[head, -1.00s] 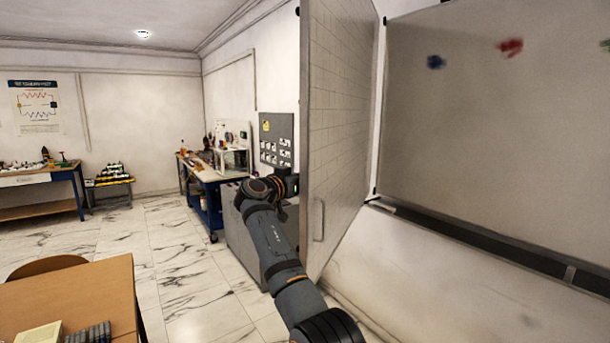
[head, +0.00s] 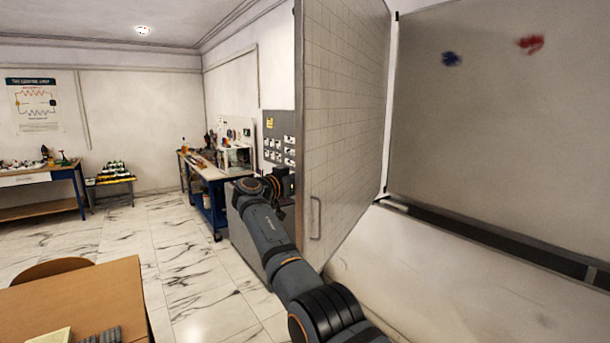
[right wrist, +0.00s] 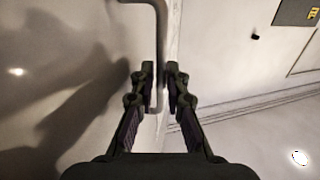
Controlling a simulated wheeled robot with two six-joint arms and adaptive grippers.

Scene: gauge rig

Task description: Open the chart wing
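The chart wing (head: 345,120) is a tall white panel with a grid, standing out at an angle from the grey board (head: 490,120) on the right. A slim handle (head: 316,218) shows on its gridded face near the free edge. My right arm reaches up to that edge, and its gripper is hidden behind the wing in the head view. My left gripper is out of view.
A brown table (head: 85,300) with a chair stands at the lower left. A blue-framed workbench (head: 205,180) and a grey cabinet (head: 245,230) stand beyond my arm. The marble floor (head: 170,260) between is clear. A pale sloped surface lies below the grey board.

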